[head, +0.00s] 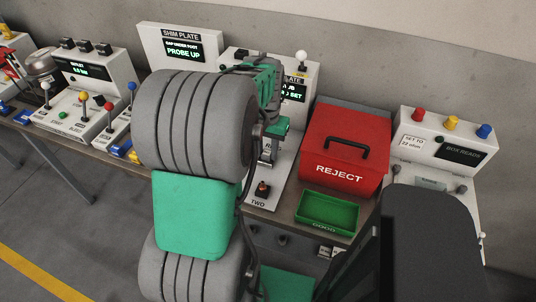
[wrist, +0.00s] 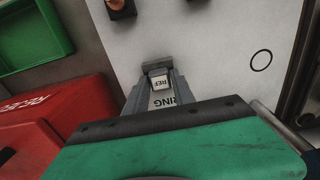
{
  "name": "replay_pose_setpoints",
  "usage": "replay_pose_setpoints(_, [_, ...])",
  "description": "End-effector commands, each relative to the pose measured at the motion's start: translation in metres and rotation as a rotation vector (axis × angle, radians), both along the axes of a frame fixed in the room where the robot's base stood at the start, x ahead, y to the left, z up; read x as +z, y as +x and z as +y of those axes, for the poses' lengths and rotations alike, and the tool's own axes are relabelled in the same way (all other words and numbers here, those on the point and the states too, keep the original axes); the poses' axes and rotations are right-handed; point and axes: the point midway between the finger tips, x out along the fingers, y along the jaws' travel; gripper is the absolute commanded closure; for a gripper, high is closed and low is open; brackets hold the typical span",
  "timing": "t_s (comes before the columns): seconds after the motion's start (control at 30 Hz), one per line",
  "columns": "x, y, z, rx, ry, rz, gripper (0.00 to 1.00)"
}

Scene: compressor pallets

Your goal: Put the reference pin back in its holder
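My gripper (wrist: 158,88) points down at the white station panel in the wrist view. Its two grey fingers stand apart, with part of a "RING" label on the panel showing between them. No separate pin shows clearly. In the head view my gripper (head: 268,152) is low over the same station, mostly hidden by my arm.
A red REJECT box (head: 345,148) stands right of the station, with a green GOOD tray (head: 328,212) in front of it. A button marked TWO (head: 262,190) is at the panel's front. Consoles with levers (head: 85,100) stand at the left. A black ring mark (wrist: 261,60) is on the panel.

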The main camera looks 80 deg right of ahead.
Motion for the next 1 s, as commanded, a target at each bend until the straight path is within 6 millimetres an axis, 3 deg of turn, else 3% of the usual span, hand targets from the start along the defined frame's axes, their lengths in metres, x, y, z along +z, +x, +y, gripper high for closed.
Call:
replay_pose_setpoints(0.33, [0.0000,0.0000,0.0000,0.000,0.000,0.000,0.99])
replay_pose_setpoints(1.0, [0.0001,0.0000,0.0000,0.000,0.000,0.000,1.00])
